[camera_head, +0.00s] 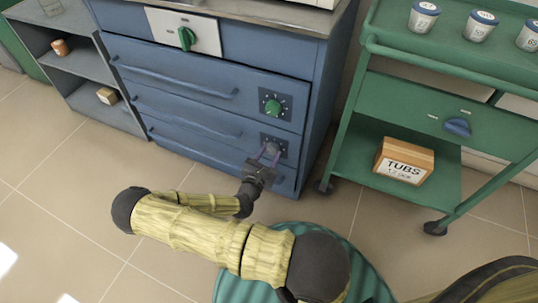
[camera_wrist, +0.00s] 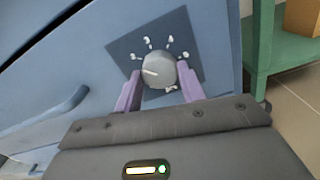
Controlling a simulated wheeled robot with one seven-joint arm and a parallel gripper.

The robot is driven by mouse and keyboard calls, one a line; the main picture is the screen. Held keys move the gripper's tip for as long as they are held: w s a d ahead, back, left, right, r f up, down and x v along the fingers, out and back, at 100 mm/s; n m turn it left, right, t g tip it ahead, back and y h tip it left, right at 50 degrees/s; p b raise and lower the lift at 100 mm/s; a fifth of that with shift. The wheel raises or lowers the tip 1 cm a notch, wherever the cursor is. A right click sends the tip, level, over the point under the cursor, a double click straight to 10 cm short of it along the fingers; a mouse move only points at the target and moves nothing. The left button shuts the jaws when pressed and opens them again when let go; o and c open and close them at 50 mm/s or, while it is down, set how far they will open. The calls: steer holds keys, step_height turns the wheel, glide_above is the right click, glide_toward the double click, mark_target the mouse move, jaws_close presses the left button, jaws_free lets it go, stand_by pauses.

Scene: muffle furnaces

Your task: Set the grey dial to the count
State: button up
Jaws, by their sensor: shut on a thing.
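The grey dial (camera_wrist: 158,74) sits on a dark square plate (camera_wrist: 122,47) on the blue cabinet front. Pale marks in growing clusters lie around the dial on the plate. My gripper (camera_wrist: 160,92) has its two purple fingers on either side of the dial and is shut on it. In the head view the grey dial (camera_head: 272,149) is partly hidden by my gripper (camera_head: 270,151). I cannot tell a count display clearly in these views.
A green dial (camera_head: 273,107) sits on the drawer above, and a green knob (camera_head: 187,38) on the top panel. The blue cabinet (camera_head: 240,65) has long drawer handles. A green cart (camera_head: 362,110) stands at right with cups and a box labelled TUBS (camera_head: 404,161).

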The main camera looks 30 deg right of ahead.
steer(key=o, duration=1)
steer(key=shift+a, duration=0.1)
steer(key=p+v, duration=0.4)
steer(key=v, duration=1.3)
steer(key=shift+s+a+f, duration=0.1)
steer(key=shift+s, duration=0.05)
